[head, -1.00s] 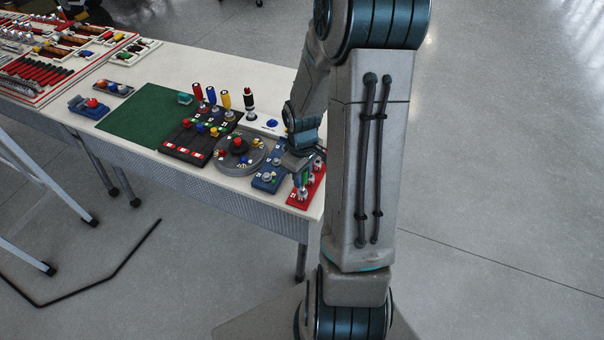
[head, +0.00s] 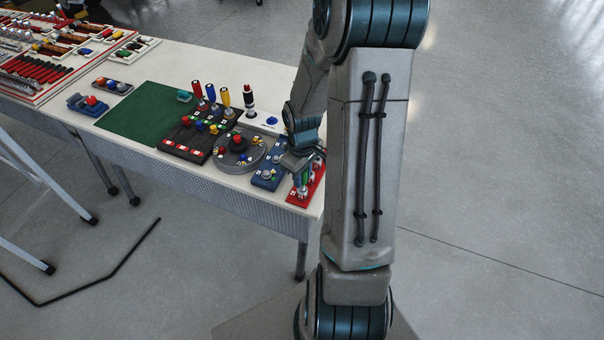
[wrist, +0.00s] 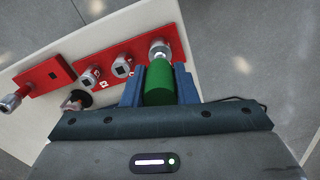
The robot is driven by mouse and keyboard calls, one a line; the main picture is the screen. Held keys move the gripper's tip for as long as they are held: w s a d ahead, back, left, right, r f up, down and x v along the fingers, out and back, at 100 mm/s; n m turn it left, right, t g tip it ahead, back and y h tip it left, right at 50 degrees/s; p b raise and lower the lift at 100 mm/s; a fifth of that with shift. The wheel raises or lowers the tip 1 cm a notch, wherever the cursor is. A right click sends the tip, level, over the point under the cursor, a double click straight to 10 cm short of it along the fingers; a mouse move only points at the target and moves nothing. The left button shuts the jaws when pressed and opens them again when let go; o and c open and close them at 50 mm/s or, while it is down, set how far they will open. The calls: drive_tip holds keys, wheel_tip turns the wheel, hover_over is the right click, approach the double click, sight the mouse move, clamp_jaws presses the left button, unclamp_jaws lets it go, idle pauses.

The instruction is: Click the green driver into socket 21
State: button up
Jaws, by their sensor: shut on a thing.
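In the wrist view the green driver (wrist: 159,84) is a thick green cylinder between the two blue fingers of my gripper (wrist: 160,88), which is shut on it. Its far end meets a silver socket (wrist: 159,48) at the end of a red board (wrist: 128,52). I cannot tell whether it is seated or only touching. Other silver sockets stand in a row on the board to the left. The number beside the driver's socket is partly hidden and unreadable. In the head view my gripper (head: 301,180) is low over the red board (head: 316,186) and hides most of the driver.
A blue board (head: 264,181) and a round grey turntable (head: 224,155) with coloured knobs lie just left of the red board. A black rack (head: 172,148) holds coloured-handled drivers. The table's front and right edges are close to the red board.

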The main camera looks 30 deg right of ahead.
drive_tip(key=shift+r, duration=0.1)
idle(0.6)
drive_tip(key=shift+r+p, duration=1)
drive_tip(key=shift+r, duration=0.1)
drive_tip(key=shift+r, duration=0.1)
drive_tip(key=shift+r+p, duration=1.7)
drive_tip(key=shift+r, duration=0.25)
